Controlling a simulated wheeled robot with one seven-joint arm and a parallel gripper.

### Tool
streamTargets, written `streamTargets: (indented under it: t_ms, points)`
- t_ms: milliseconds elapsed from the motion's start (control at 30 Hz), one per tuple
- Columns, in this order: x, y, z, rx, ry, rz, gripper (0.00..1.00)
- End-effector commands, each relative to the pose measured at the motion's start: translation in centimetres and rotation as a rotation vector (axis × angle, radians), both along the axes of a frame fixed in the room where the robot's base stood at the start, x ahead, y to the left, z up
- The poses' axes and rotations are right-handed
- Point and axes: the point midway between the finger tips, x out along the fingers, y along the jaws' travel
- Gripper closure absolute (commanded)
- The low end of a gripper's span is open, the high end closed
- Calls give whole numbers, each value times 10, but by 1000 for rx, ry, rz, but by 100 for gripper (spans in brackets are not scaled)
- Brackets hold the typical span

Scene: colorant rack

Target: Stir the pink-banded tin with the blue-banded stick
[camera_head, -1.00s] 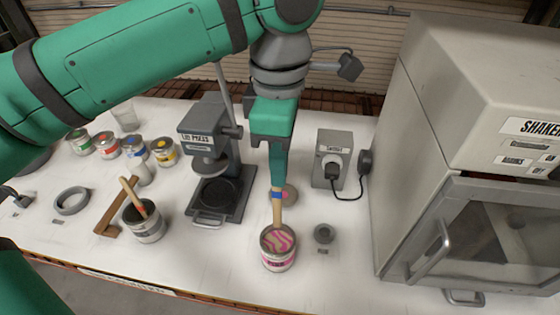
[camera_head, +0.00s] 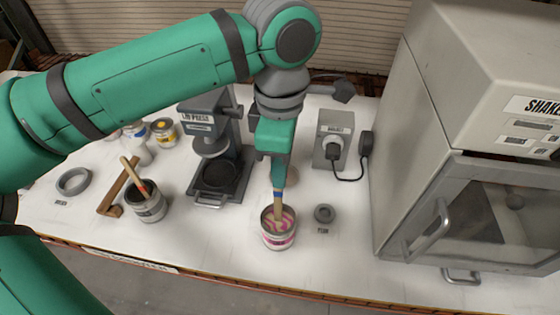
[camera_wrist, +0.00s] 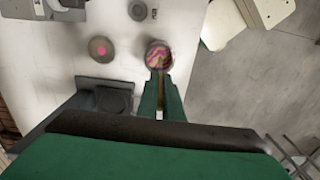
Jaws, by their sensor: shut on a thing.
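The pink-banded tin (camera_head: 279,240) stands open and upright near the table's front edge. Pink streaks swirl in its pale contents; it also shows in the wrist view (camera_wrist: 158,50). The blue-banded stick (camera_head: 278,203) stands nearly upright with its lower end inside the tin. My gripper (camera_head: 279,182) is above the tin, shut on the stick's upper part just above the blue band. In the wrist view my gripper's fingers (camera_wrist: 160,98) reach toward the tin. The stick's lower tip is hidden in the contents.
A lid press (camera_head: 215,165) stands left of the tin. The large shaker (camera_head: 450,150) fills the right side.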

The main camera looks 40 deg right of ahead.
Motion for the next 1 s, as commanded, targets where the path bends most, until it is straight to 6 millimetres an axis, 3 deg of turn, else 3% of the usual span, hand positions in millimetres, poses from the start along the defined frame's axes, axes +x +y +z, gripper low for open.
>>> streamTargets:
  t_ms: [1000]
  points:
    - [0, 0, -69, 1, 2, 0, 100]
